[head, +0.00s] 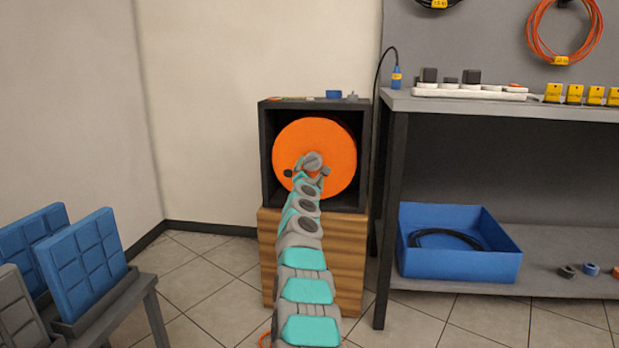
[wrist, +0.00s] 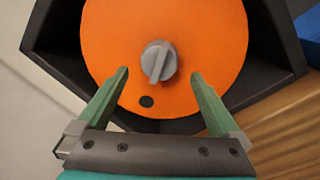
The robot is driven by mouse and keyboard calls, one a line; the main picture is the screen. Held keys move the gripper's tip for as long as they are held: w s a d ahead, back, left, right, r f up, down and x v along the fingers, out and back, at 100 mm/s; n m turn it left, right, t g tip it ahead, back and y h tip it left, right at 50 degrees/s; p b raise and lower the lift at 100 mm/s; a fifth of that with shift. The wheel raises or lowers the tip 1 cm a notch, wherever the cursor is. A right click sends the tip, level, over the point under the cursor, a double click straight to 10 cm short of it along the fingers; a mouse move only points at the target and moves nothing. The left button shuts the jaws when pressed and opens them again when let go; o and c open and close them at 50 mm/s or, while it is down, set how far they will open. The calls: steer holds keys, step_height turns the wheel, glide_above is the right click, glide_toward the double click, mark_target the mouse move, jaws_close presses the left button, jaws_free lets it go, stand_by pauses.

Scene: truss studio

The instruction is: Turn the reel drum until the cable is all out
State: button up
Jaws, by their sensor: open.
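The orange reel drum (head: 338,143) sits upright in a black open-front box, its round face toward me. A grey knob (wrist: 158,62) stands out at the drum's centre in the wrist view, and a small dark spot (wrist: 146,102) shows below it on the face. My gripper (wrist: 160,74) is open, with a green finger on each side of the knob and gaps between them; I cannot tell how near the tips are to the face. In the head view my arm covers the lower middle of the drum. An orange bit (head: 265,340), perhaps cable, shows on the floor beside my arm.
The black box (head: 265,160) stands on a wooden block (head: 350,260). A grey workbench (head: 450,104) with a power strip (head: 470,93) is close on the right; a blue bin (head: 460,266) with black cable sits on its shelf. A rack with blue panels (head: 82,262) is at left.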

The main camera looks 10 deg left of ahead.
steer(key=shift+s+f, duration=0.15)
steer(key=shift+s, duration=1.15)
steer(key=shift+n, duration=0.3)
